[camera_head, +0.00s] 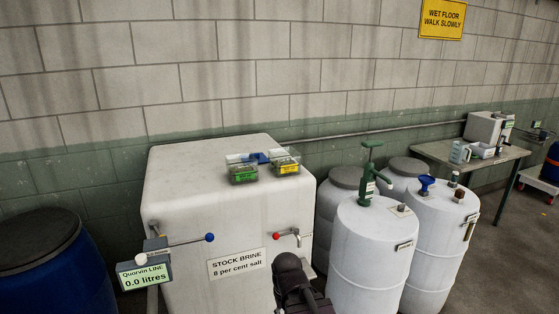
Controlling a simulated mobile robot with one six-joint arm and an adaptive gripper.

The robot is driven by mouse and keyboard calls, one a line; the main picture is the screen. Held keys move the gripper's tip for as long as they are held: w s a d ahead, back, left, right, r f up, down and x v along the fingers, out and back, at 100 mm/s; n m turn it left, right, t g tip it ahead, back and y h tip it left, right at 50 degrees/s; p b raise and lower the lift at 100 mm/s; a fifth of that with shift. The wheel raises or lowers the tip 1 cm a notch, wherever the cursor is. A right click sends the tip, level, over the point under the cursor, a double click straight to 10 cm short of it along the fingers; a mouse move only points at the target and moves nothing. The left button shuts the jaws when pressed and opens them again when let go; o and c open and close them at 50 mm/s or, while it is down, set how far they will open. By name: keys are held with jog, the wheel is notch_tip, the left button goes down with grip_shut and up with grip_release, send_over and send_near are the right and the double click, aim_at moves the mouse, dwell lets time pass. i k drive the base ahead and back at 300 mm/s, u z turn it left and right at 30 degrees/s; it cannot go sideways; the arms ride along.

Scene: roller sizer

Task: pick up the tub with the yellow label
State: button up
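The tub with the yellow label (286,168) is a small clear tub with dark green contents. It stands on top of the big white stock brine tank (190,187), near the tank's right edge. A similar tub with a green label (243,173) stands just to its left and nearer to me. A small blue thing (256,157) shows behind and between the two tubs. A dark part of my arm shows at the bottom centre, in front of the tank and below the tubs. I make out no gripper fingers, and nothing touches either tub.
A tap with a red knob (277,236) and a blue-knobbed lever (209,238) stick out from the tank front. White drums (372,250), one with a green pump (369,172), stand right of the tank. A blue drum (45,270) stands left. The tank top's left part is clear.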

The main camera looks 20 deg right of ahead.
aim_at(285, 162)
jog(key=u, duration=0.1)
jog(key=i, duration=0.95)
jog(key=u, duration=0.05)
